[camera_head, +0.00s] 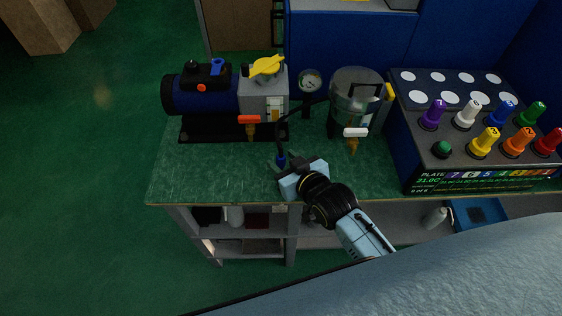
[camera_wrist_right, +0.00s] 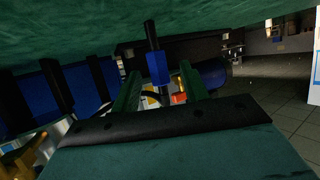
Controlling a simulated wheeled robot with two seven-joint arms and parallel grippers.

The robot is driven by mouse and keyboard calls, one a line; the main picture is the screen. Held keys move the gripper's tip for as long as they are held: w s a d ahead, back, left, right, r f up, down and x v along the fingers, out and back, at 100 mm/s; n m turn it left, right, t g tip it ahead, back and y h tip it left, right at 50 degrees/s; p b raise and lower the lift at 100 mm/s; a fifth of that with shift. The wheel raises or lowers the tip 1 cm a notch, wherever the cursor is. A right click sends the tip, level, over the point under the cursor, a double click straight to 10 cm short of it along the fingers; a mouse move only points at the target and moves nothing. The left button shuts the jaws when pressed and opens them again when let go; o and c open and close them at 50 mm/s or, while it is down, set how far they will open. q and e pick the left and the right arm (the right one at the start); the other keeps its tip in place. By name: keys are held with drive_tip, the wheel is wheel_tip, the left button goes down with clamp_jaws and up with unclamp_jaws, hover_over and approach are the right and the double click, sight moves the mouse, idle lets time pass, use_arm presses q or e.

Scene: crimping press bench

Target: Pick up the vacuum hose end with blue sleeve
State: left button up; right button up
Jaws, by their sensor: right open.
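The vacuum hose end with its blue sleeve (camera_head: 281,161) stands near the front of the green bench top, below the pump. A dark hose runs up from it. My right gripper (camera_head: 289,168) is just to the right of and in front of the sleeve, with its jaws open. In the right wrist view the blue sleeve (camera_wrist_right: 158,68) shows between the two green fingers (camera_wrist_right: 160,88), toward their tips, with a dark end (camera_wrist_right: 151,35) beyond it. I cannot tell whether the fingers touch it. My left gripper is not in view.
The blue vacuum pump (camera_head: 208,95) stands at the back left of the bench. A gauge (camera_head: 310,82) and a metal chamber (camera_head: 357,92) with a white-handled valve (camera_head: 355,132) stand behind the gripper. A rack of coloured plugs (camera_head: 475,150) is at right. The front-left bench top is clear.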

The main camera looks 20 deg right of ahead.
drive_tip(key=x, duration=0.4)
drive_tip(key=shift+f+b, duration=0.15)
drive_tip(key=shift+b, duration=0.25)
clamp_jaws()
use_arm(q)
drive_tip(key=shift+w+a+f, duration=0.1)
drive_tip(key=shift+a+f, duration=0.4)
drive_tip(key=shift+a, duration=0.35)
